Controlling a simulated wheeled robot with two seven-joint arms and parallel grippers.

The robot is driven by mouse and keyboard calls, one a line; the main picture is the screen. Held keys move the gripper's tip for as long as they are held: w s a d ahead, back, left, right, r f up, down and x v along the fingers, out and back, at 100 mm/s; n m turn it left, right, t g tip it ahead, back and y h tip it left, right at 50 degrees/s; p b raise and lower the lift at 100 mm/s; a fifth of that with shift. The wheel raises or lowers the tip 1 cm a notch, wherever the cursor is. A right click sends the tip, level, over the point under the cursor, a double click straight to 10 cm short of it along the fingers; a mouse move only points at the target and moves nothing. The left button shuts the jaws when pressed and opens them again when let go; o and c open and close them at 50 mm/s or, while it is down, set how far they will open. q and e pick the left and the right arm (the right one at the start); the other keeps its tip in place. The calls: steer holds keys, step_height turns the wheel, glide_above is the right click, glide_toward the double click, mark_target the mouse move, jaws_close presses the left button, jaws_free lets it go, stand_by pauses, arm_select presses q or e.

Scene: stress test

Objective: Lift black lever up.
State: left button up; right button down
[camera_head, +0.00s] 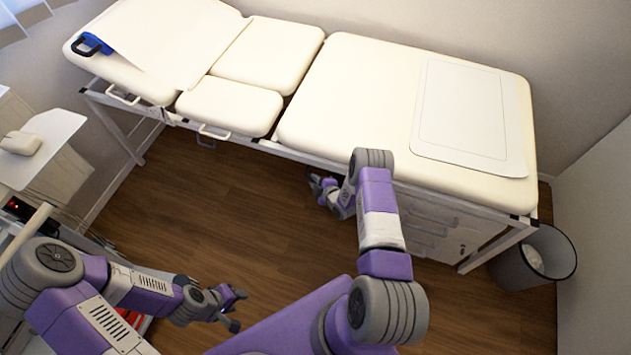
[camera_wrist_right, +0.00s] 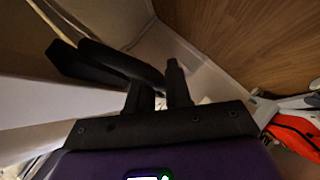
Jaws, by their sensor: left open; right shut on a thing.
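The black lever (camera_wrist_right: 120,62) shows in the right wrist view as a dark bar running in from the upper left to my right gripper's fingers. My right gripper (camera_wrist_right: 160,88) is shut on the lever near its end. In the head view my right gripper (camera_head: 322,185) is under the front edge of the cream treatment table (camera_head: 375,95), and I cannot make out the lever there. My left gripper (camera_head: 236,308) is open and empty, low over the floor and away from the table.
A grey bin (camera_head: 530,258) stands by the table's right end. White handles (camera_head: 213,132) hang along the table's front edge. A white drawer cabinet (camera_head: 440,220) is under the table. A cart (camera_head: 45,140) stands at left. The brown wooden floor (camera_head: 220,200) between is clear.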

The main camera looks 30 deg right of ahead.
steer(key=c, duration=1.2)
jaws_free()
steer(key=shift+o, duration=0.2)
steer(key=p+v, duration=0.2)
steer(key=v, duration=0.5)
steer(key=shift+s+r, duration=0.15)
steer(key=shift+s, duration=0.2)
steer(key=shift+a, duration=0.1)
